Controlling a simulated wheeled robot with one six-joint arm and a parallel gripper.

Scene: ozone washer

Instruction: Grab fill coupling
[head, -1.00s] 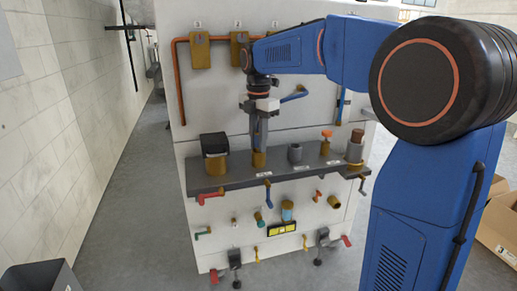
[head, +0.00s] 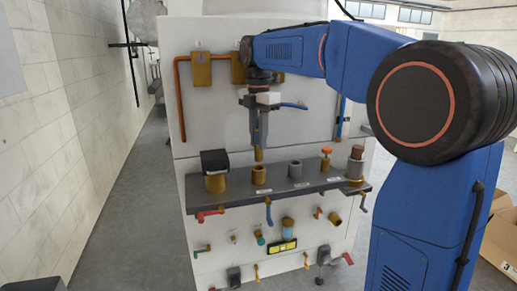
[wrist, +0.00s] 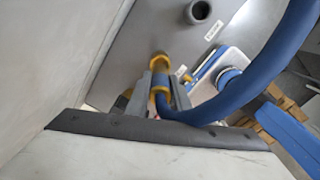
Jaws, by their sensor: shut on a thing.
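My gripper (head: 257,145) hangs pointing down above the dark shelf, with its jaws shut on the brass fill coupling (head: 258,155). The coupling's lower end shows below the fingertips, above a brass socket (head: 259,175) on the shelf. A small gap seems to separate them. In the wrist view, my gripper (wrist: 161,90) has its grey fingers on both sides of the yellow coupling (wrist: 159,62). A thick blue hose (wrist: 238,98) curves from the coupling to the right. The hose also shows beside my wrist in the head view (head: 294,106). The fingers hide part of the coupling.
On the shelf (head: 230,194) stand a black-topped brass fitting (head: 215,172), a grey socket (head: 295,169), an orange-handled valve (head: 326,161) and a brown-topped fitting (head: 356,162). Several small valves sit on the panel below. A cardboard box (head: 499,240) is at the right.

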